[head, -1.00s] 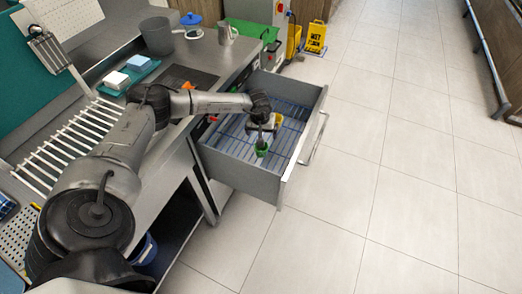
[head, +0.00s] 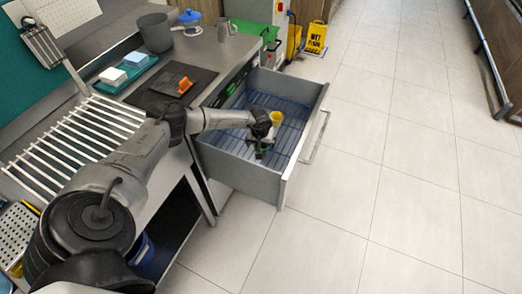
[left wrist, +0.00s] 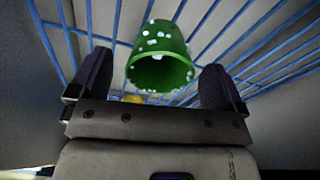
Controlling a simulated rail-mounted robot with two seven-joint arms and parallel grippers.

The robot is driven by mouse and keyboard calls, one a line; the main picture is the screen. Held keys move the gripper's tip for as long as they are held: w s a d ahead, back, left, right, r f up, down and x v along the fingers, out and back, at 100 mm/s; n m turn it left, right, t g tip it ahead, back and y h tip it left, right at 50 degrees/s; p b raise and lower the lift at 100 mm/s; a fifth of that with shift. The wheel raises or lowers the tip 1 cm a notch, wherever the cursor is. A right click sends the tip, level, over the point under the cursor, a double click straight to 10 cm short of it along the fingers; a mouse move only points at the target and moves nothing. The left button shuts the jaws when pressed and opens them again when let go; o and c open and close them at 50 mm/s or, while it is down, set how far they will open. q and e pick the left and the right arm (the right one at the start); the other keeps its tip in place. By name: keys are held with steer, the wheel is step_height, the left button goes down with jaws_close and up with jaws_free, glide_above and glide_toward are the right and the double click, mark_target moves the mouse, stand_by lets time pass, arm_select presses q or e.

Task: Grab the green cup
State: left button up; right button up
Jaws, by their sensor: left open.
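The green cup (left wrist: 160,55) has pale spots and shows in the left wrist view, mouth toward the camera. It lies ahead of and between the two fingers of my left gripper (left wrist: 158,88), with a visible gap on each side. The gripper is open and empty. In the head view my left gripper (head: 261,146) is down inside the open drawer (head: 238,177) and hides most of the green cup. Whether a finger touches the cup cannot be told. My right gripper is not in view.
A yellow cup (head: 277,118) stands in the drawer close behind my gripper. Blue wire dividers (left wrist: 215,40) line the drawer floor. The drawer walls surround the gripper. The counter holds a grey container (head: 155,33) and an orange object (head: 184,85). The floor at right is clear.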

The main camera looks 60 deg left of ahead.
arm_select(q)
steer(key=shift+w+a+f+b, duration=0.15)
steer(key=shift+f+b, duration=0.2)
steer(key=shift+f, duration=1.15)
steer(key=shift+c, duration=0.3)
steer(key=c, duration=1)
steer(key=shift+o, duration=0.2)
steer(key=shift+r, duration=0.1)
